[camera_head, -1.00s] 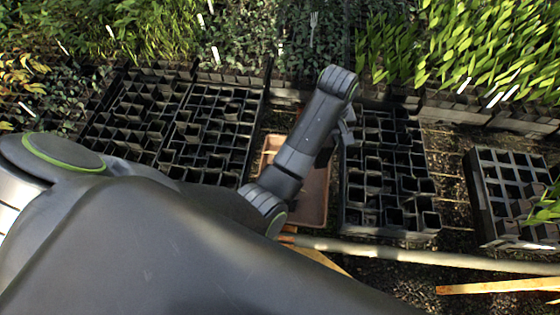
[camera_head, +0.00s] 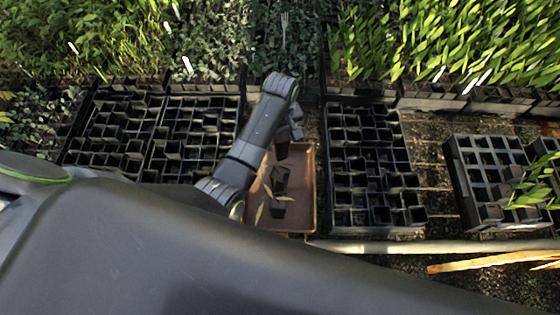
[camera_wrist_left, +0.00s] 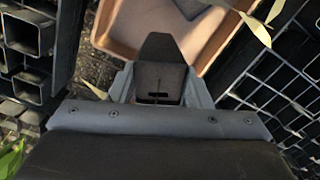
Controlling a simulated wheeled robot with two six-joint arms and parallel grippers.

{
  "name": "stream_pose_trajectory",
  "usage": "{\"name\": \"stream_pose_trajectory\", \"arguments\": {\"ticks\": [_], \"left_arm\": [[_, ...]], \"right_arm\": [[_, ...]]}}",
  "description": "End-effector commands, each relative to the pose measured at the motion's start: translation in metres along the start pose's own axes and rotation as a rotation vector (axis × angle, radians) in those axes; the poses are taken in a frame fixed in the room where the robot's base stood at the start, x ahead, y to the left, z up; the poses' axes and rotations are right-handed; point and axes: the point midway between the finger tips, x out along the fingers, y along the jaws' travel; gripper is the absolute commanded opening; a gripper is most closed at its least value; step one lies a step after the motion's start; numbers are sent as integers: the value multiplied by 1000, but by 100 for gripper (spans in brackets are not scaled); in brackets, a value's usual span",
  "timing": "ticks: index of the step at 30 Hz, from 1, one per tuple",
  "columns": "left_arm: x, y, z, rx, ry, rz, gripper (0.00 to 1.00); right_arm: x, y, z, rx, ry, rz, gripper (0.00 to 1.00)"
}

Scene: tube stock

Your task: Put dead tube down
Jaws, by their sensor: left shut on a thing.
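My left gripper (camera_head: 291,130) hangs over the far part of a brown tray (camera_head: 306,185) in the head view. It is shut on a dark tube (camera_wrist_left: 160,72), which shows between its fingers in the left wrist view. A pale dry leaf (camera_wrist_left: 96,89) pokes out beside this tube. In the head view the held tube is small and hard to make out under the fingers. The tray also shows behind the tube in the wrist view (camera_wrist_left: 125,28). Dark tubes (camera_head: 279,180) with pale, dry leaves lie in the tray. My right gripper is not in view.
Black crates of tubes stand left (camera_head: 160,135) and right (camera_head: 375,165) of the tray. A grey crate (camera_head: 490,185) is farther right. A pale pole (camera_head: 430,246) runs along the near side. Green plants line the back.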

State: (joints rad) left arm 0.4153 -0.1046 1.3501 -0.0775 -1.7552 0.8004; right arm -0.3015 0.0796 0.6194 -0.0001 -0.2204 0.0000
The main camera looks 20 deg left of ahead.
Motion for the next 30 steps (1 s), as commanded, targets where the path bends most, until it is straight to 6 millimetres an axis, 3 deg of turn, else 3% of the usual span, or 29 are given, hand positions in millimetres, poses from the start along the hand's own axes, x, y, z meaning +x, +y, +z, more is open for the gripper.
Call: {"name": "stream_pose_trajectory", "arguments": {"ticks": [3,18,30], "left_arm": [[18,0,0,0,-1,-3,4],[68,0,-1,0,1,-1,4],[73,0,-1,0,2,0,4]], "right_arm": [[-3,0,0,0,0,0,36],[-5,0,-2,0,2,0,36],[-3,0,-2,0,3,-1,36]]}}
